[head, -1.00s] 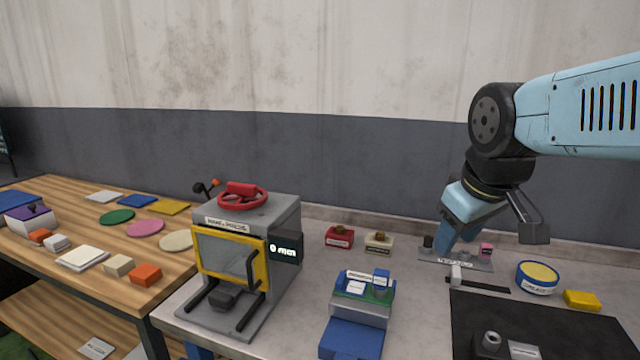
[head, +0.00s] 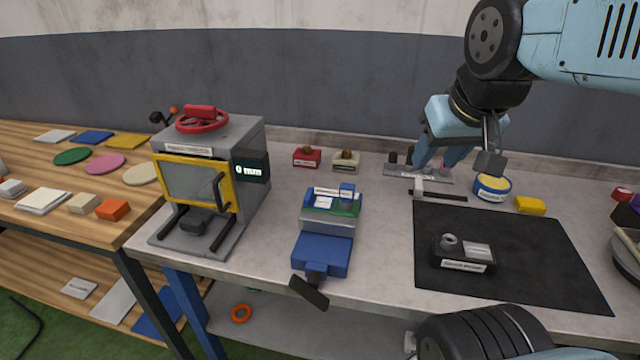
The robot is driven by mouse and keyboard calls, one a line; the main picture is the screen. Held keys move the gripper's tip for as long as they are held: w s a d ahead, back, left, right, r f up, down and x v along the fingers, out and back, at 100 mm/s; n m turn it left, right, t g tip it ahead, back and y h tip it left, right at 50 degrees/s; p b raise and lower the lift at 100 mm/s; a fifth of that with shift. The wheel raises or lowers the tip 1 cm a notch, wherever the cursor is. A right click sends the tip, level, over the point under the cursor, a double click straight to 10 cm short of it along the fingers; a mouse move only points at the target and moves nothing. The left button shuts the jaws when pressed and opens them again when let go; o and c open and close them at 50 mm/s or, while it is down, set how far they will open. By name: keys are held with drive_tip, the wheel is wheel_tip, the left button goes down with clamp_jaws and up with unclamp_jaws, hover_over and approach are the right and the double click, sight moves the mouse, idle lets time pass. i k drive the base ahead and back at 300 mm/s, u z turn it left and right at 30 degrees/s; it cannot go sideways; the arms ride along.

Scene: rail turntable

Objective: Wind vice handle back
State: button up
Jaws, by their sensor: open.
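The blue vice (head: 322,250) stands near the front edge of the grey workbench. Its dark handle (head: 309,292) sticks out at the front, slanting down to the right past the bench edge. A small grey, green and blue piece lies across the top of the vice jaws. My gripper (head: 455,165) is open, at the back right of the bench, well behind and right of the vice. It is over or in front of a small labelled rack (head: 432,177), which it partly hides. It is not touching the vice handle.
A grey press (head: 245,135) with a yellow-framed guard and red handwheel stands left of the vice. A black mat (head: 540,245) with a small dark block (head: 462,262) lies to the right. A red box and a cream box sit behind the vice. Bench space between vice and mat is clear.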

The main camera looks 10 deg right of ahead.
sight(308, 289)
drive_tip(key=u, duration=0.7)
drive_tip(key=k, duration=2.05)
drive_tip(key=z, duration=0.7)
drive_tip(key=i, duration=1)
drive_tip(key=u, duration=0.1)
